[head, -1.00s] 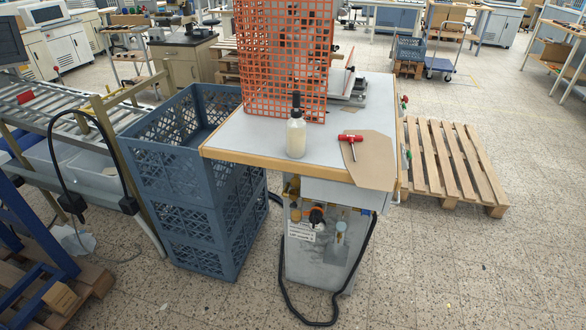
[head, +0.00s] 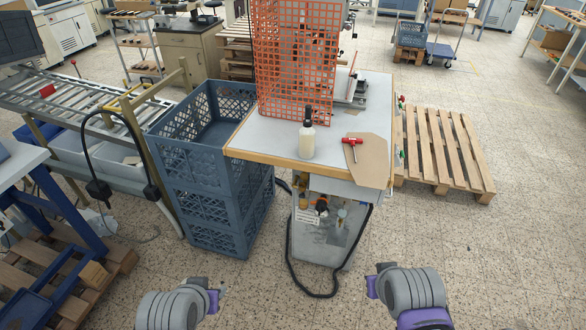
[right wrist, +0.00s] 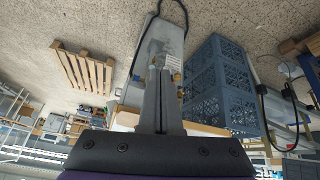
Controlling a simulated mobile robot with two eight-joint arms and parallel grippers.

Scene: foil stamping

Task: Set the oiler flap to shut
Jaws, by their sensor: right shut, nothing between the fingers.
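The oiler flap itself is too small to make out. Below the front edge of the workbench, a small air service unit sits on the grey cabinet (head: 322,250). It has a black knob (head: 321,205) and a small pale bowl (head: 341,214) to its right; which part carries the flap I cannot tell. My left gripper (head: 218,293) is low in the head view, short of the cabinet and to its left; its fingers barely show. My right gripper (head: 370,273) is low and to the right of the cabinet. In the right wrist view its fingers (right wrist: 160,70) are together and empty, pointing towards the cabinet.
The workbench top (head: 270,140) holds an orange mesh guard (head: 290,70), a bottle (head: 307,140) and a red-handled tool (head: 352,142). Blue crates (head: 215,205) stand close to the left. A black hose (head: 291,262) loops on the floor. A pallet (head: 440,150) lies right; floor in front is free.

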